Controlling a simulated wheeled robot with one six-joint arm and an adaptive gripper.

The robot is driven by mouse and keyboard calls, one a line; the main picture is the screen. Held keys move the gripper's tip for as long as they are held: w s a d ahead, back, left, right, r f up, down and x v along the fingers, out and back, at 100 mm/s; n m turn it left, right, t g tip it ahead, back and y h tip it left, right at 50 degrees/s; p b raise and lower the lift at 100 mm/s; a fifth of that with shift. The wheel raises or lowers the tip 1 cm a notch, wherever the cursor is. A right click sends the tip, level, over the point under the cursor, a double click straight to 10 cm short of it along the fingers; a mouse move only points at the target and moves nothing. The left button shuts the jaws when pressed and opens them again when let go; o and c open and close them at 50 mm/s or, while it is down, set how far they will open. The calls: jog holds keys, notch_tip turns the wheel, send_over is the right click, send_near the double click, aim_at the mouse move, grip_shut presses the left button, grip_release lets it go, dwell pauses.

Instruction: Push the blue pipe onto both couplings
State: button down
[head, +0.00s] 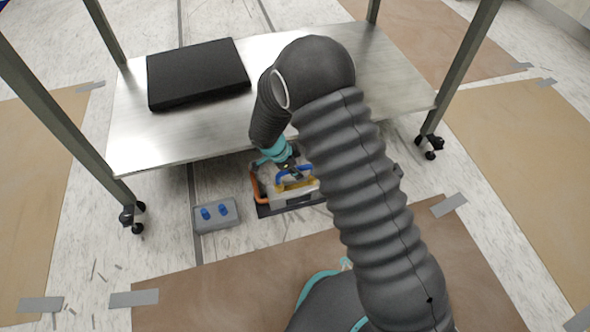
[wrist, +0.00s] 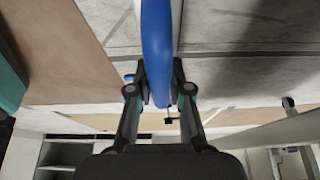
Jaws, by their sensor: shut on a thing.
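The blue pipe (wrist: 157,45) runs up between my fingers in the wrist view. My gripper (wrist: 160,80) is shut on it, with one finger on each side. In the head view the blue pipe (head: 294,181) is a small blue piece at a grey unit (head: 293,197) on the floor, just below my gripper (head: 287,168). The couplings are too small or hidden, so I cannot tell whether the pipe ends sit on them.
A metal table (head: 190,130) on wheeled legs stands over the floor behind the unit, with a black slab (head: 198,72) on it. An orange pipe (head: 258,186) is on the unit's left side. A grey block (head: 216,215) with two blue pegs lies left of it.

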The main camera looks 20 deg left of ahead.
dwell(0.4)
jog(key=c, duration=1)
grip_release()
jog(key=shift+f, duration=0.1)
jog(key=v, duration=1.2)
jog(key=shift+w, duration=0.1)
